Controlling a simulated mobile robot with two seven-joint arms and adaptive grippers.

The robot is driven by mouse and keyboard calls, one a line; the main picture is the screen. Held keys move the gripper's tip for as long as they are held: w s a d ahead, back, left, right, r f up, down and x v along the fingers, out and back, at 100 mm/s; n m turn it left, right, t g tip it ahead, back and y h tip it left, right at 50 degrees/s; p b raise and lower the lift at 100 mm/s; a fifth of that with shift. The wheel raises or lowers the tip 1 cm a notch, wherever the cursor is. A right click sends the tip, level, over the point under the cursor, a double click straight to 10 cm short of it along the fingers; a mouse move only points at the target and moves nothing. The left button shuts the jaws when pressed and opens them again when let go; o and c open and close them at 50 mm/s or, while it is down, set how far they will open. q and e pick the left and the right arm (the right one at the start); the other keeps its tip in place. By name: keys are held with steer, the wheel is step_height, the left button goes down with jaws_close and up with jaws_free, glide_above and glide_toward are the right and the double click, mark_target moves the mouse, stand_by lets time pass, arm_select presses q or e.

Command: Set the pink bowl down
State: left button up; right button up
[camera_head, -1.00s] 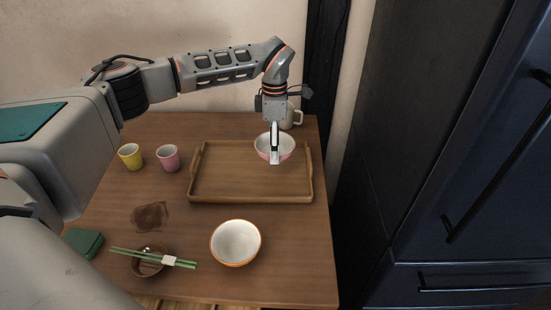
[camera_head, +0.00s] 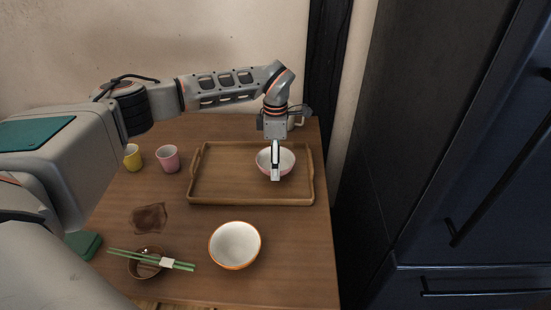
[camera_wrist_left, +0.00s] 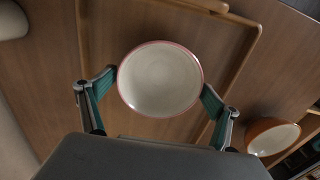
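The pink bowl (camera_head: 287,160), white inside with a pink rim, is upright within the right part of the wooden tray (camera_head: 250,200) in the head view. My left gripper (camera_head: 276,175) points down at it, with one finger in front of the bowl. In the left wrist view, the fingers press on opposite sides of the bowl (camera_wrist_left: 160,80), so the gripper is shut on it across its width. Whether the bowl's base touches the tray is hidden. My right gripper is not in view.
An orange-rimmed white bowl (camera_head: 235,244) stands in front of the tray. A brown bowl (camera_head: 144,268) with green chopsticks (camera_head: 125,256) is front left. Pink (camera_head: 168,158) and yellow (camera_head: 132,157) cups stand left of the tray. A mug (camera_head: 297,121) is behind. The tray's left half is clear.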

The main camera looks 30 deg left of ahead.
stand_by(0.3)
arm_select(q)
step_height(320, 180, up, 12)
steer(key=p, duration=0.2)
steer(key=shift+r, duration=0.15)
stand_by(0.4)
